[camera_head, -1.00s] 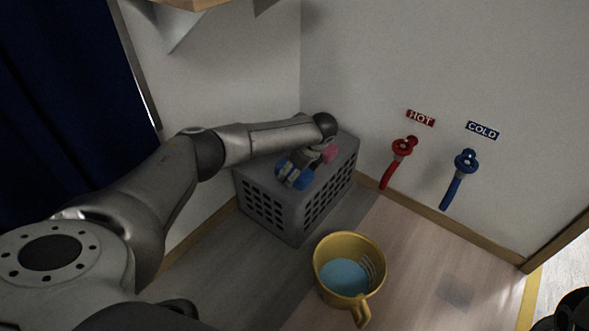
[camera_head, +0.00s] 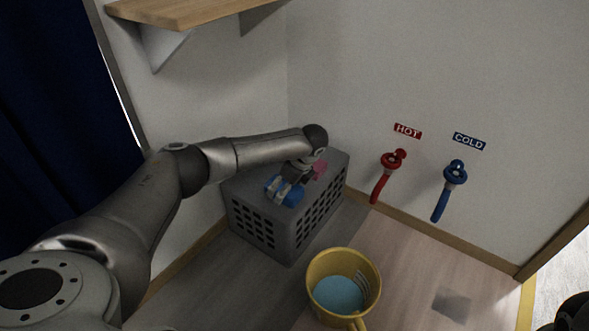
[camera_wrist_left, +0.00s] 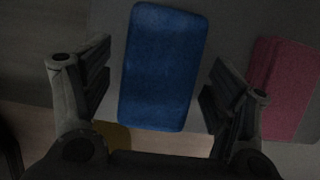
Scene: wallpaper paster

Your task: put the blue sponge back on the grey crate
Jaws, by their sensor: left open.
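The blue sponge (camera_head: 291,194) lies on top of the grey crate (camera_head: 275,222) in the corner. In the left wrist view the blue sponge (camera_wrist_left: 160,68) sits between my two open fingers, with a gap on each side. My left gripper (camera_head: 283,187) is open over the sponge and hides part of it in the head view. In the left wrist view my left gripper (camera_wrist_left: 157,85) holds nothing. The crate top (camera_wrist_left: 222,25) is dark behind the sponge there.
A pink sponge (camera_head: 319,170) lies on the crate beside the blue one; it also shows in the left wrist view (camera_wrist_left: 285,88). A yellow bucket (camera_head: 343,265) with blue water stands on the floor. Red (camera_head: 385,172) and blue (camera_head: 450,188) taps are on the wall. A wooden shelf (camera_head: 190,10) hangs above.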

